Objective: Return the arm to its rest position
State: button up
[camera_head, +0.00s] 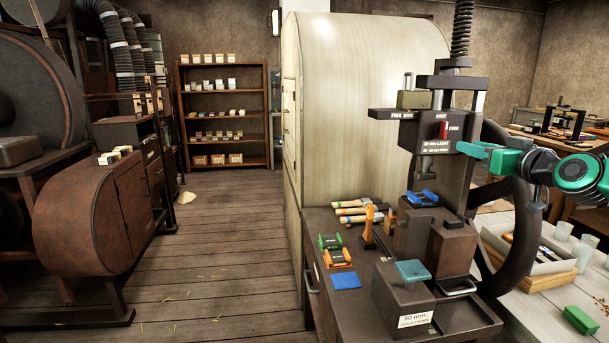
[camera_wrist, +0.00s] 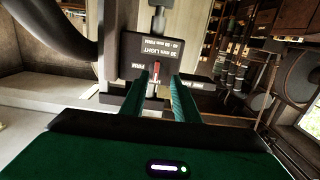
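My arm reaches in from the right of the head view, its green and black links (camera_head: 578,172) held out toward the press (camera_head: 440,140). My gripper (camera_head: 462,148) is at the front of the press head, beside the small red lever (camera_head: 443,130). In the wrist view my gripper (camera_wrist: 161,80) is open, its two teal fingers apart, with the red lever (camera_wrist: 156,70) showing between them beyond the tips. Nothing is held. I cannot tell whether a finger touches the press head.
The press's large dark handwheel (camera_head: 518,235) stands close below my arm. The bench (camera_head: 330,230) holds green, orange and blue parts, handled tools and a 50 mm block (camera_head: 403,300). A side table (camera_head: 515,310) carries a tray and cups.

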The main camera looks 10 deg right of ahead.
jog(key=s+a+f+m+g, duration=0.1)
jog(key=s+a+f+g, duration=0.25)
jog(key=s+f, duration=0.4)
jog(key=s+a+f+m+g, duration=0.15)
jog(key=s+f+g, duration=0.35)
jog(key=f, duration=0.6)
jog(key=s+a+f+m+g, duration=0.1)
jog(key=s+f+g, duration=0.3)
jog(key=s, duration=0.7)
jog(key=s+a+f+m+g, duration=0.2)
jog(key=s+g, duration=0.3)
jog(key=s, duration=0.6)
jog(key=shift+s+f+m, duration=0.3)
jog(key=shift+f+m, duration=0.45)
jog(key=shift+f, duration=0.1)
jog(key=shift+a, duration=0.1)
